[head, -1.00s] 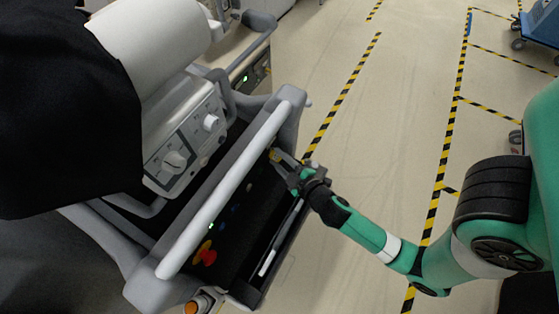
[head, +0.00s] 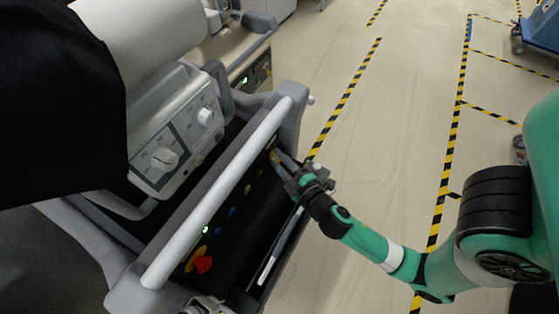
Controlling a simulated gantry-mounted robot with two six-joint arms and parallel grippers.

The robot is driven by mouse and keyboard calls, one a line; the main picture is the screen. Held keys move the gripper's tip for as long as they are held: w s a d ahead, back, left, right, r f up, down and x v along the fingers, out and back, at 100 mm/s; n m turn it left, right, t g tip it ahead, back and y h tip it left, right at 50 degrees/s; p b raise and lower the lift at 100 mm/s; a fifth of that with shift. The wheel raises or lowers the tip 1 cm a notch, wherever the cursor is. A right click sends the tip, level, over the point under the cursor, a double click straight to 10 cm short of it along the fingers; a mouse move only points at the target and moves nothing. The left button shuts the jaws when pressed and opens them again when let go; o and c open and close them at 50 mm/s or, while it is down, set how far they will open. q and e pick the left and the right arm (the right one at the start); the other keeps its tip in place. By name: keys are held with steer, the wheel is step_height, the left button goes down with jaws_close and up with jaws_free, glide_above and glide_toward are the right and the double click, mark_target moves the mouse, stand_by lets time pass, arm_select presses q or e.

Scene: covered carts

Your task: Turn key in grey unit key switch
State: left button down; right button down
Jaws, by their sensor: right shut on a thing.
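The grey unit (head: 218,196) is a cart with a thick light-grey handle bar. Its dark control panel (head: 236,236) lies behind the bar, with a yellow piece (head: 274,155) at the upper end, at the key switch. My right gripper (head: 283,163) reaches in from the right, with its fingers shut at this yellow piece. The fingers hide most of the key, and its angle is too small to tell. A grey mechanical part (head: 208,305) shows at the bottom edge; it looks like the tip of my left gripper, and its jaws cannot be made out.
A red knob on a yellow base (head: 203,264) and a green light (head: 206,230) sit lower on the panel. Another unit with dials (head: 172,150) and a black cover (head: 60,105) stand at left.

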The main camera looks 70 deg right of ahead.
steer(key=shift+f+n+t+b, duration=0.3)
steer(key=shift+f+n+b, duration=0.15)
steer(key=shift+b, duration=0.65)
steer(key=shift+r+n+h+b, duration=0.1)
steer(key=shift+n+h+b, duration=0.4)
steer(key=shift+n+b, duration=0.1)
steer(key=shift+r, duration=0.2)
